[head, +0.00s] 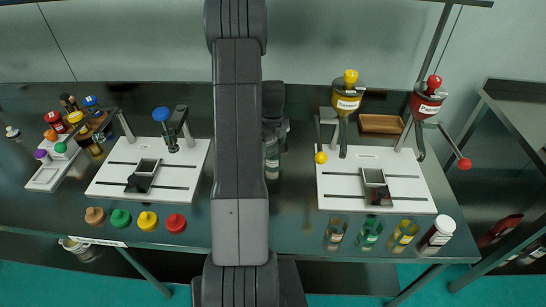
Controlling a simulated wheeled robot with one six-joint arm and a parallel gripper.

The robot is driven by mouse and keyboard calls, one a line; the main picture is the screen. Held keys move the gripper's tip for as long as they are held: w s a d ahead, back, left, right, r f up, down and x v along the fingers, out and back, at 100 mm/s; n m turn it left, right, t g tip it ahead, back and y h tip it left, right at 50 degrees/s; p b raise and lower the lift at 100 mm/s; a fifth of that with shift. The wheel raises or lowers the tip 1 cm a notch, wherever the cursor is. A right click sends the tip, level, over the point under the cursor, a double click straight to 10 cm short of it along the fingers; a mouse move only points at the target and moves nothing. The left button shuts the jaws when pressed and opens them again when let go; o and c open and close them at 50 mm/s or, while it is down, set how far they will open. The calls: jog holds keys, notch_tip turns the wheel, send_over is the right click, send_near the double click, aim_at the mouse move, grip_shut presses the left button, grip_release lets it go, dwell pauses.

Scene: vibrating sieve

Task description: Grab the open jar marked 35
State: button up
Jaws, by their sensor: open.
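My gripper (276,128) is open, just right of my arm's long link, which hides part of it. A clear glass jar (271,160) stands directly below it in the picture, partly covered by my arm. I cannot tell whether the fingers are around the jar or apart from it. More open glass jars stand along the front right edge: a brownish one (335,234), a green one (370,233) and a yellow one (403,236). No number 35 is legible on any jar.
Two white boards (110,172) (335,185) with stands flank my arm. Yellow (346,100) and red (426,103) funnel-like vessels hang above the right one. Brown, green, yellow and red caps (147,221) line the front left. A wooden tray (381,124) lies behind.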

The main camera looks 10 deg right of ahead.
jog(key=shift+s+a+f+p, duration=0.1)
jog(key=shift+f+p, duration=0.4)
jog(key=shift+f, duration=0.85)
jog(key=shift+a+f+p, duration=0.1)
jog(key=shift+f+p, duration=0.35)
jog(key=shift+f, duration=0.9)
jog(key=c, duration=1.1)
jog(key=shift+o, duration=0.2)
jog(key=shift+r, duration=0.1)
